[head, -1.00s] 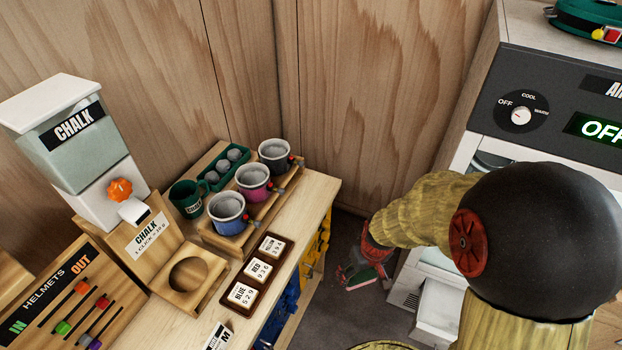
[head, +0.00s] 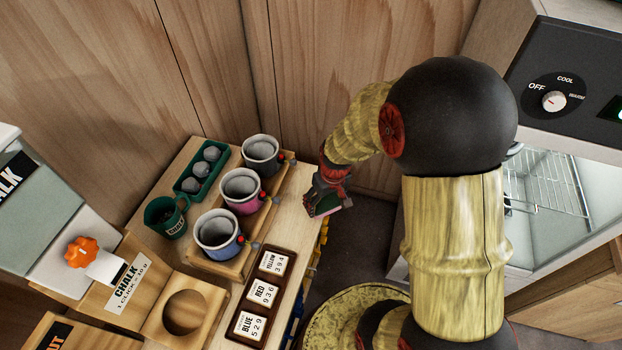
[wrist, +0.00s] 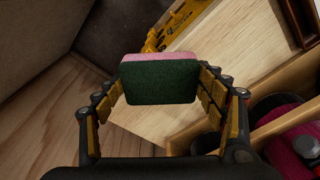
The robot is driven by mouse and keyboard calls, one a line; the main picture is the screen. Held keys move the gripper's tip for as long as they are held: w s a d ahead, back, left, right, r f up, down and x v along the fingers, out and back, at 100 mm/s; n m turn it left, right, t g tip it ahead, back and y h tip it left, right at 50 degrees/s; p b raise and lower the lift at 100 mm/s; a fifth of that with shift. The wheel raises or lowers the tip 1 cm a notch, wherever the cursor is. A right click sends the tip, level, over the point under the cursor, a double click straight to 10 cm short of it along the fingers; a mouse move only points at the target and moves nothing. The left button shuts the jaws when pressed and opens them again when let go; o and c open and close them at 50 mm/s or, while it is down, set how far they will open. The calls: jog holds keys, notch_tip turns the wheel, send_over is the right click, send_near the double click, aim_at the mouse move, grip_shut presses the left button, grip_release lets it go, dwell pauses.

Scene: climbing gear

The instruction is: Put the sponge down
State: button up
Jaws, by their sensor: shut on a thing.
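The sponge (wrist: 160,82) is a small block, dark green on one face with a pink layer along its top edge in the wrist view. My gripper (wrist: 160,88) is shut on it, with a finger on each side. In the head view my gripper (head: 330,188) holds the sponge (head: 322,206) by the right edge of the wooden counter (head: 286,213). In the wrist view the pale counter top lies behind the sponge. I cannot tell the exact height of the sponge above the counter.
Several cups, among them a pink one (head: 241,188), stand on a wooden rack left of my gripper. A number-card tray (head: 266,290) lies in front. A narrow strip of bare counter runs along the right edge. A cabinet with a wire rack (head: 545,185) stands right.

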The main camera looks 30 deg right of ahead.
jog(key=w, duration=0.6)
jog(key=shift+w+d, duration=0.15)
jog(key=shift+d, duration=0.1)
jog(key=w, duration=0.3)
jog(key=shift+w+d+b, duration=0.15)
jog(key=shift+w+b, duration=0.15)
jog(key=shift+w, duration=0.1)
jog(key=shift+f, duration=0.7)
jog(key=shift+f, duration=0.1)
jog(key=shift+f, duration=0.15)
jog(key=o, duration=1)
